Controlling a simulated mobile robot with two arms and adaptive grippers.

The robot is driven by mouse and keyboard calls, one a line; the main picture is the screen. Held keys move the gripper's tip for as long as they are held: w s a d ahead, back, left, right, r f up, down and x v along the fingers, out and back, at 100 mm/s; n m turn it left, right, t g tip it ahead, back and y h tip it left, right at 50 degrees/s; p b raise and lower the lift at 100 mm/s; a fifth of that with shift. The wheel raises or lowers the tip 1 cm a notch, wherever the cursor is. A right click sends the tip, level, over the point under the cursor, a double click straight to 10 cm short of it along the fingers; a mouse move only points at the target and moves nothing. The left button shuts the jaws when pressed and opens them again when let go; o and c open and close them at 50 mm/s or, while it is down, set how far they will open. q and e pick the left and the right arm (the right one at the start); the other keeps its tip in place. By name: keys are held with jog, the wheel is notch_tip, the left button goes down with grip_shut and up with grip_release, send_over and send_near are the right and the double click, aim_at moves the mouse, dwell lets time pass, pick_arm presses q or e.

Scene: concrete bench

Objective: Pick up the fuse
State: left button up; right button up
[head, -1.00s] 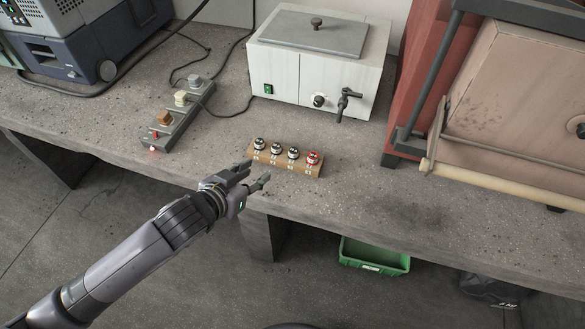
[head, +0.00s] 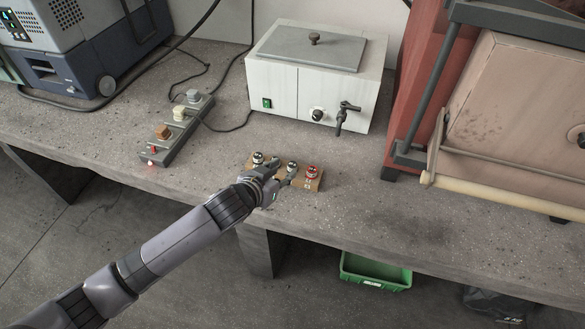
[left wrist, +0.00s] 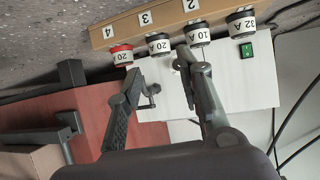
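Several fuses stand in a row on a wooden block near the bench's front edge. The block (left wrist: 118,31) carries numbers. In the left wrist view the fuses are a red-rimmed 20 A one (left wrist: 121,56), a black-rimmed 20 A one (left wrist: 158,44), a 10 A one (left wrist: 197,35) and a 32 A one (left wrist: 241,24). In the head view the red one (head: 313,172) is rightmost; the second from left is hidden behind my gripper. My left gripper (head: 283,171) is open at the row. Its fingers (left wrist: 160,64) show on either side of the black-rimmed 20 A fuse, apparently not closed on it.
A white bath with a tap (head: 312,82) stands behind the block. A power strip (head: 177,128) with plugs lies to the left. A red cabinet-like unit (head: 437,75) stands at the right. A green crate (head: 375,271) is below the bench. The bench front right is clear.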

aim_at(292, 165)
pick_arm(q)
jog(key=shift+x, duration=2.55)
jog(key=c, duration=0.8)
jog(key=shift+r, duration=0.1)
